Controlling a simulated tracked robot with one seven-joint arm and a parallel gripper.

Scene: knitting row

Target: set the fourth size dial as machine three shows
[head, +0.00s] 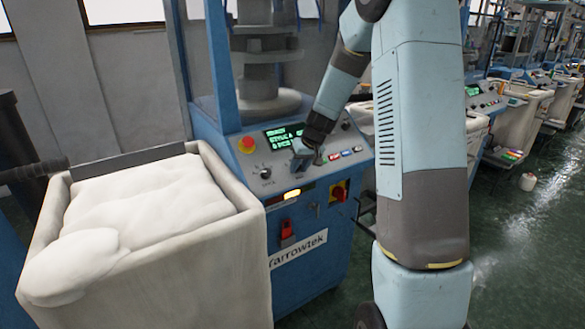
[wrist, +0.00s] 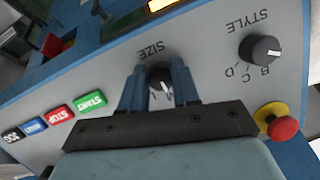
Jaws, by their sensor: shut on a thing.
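The size dial (wrist: 160,78) is a small dark round knob under the word SIZE in the wrist view. Its white pointer mark shows, but the scale marks around it are mostly covered. My gripper (wrist: 160,88) has one blue finger on each side of the dial and is shut on it. In the head view my gripper (head: 304,153) is at the sloped panel of the nearest blue machine (head: 225,180), below its green-lit display (head: 285,136), and hides the size dial. The display text is partly covered by my arm. I cannot tell which machine is number three.
The style dial (wrist: 260,48) and red stop knob (wrist: 283,127) sit to one side of my gripper, the coloured buttons (wrist: 60,113) to the other. A pale bin (head: 165,250) of white fabric stands left. More machines line the right.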

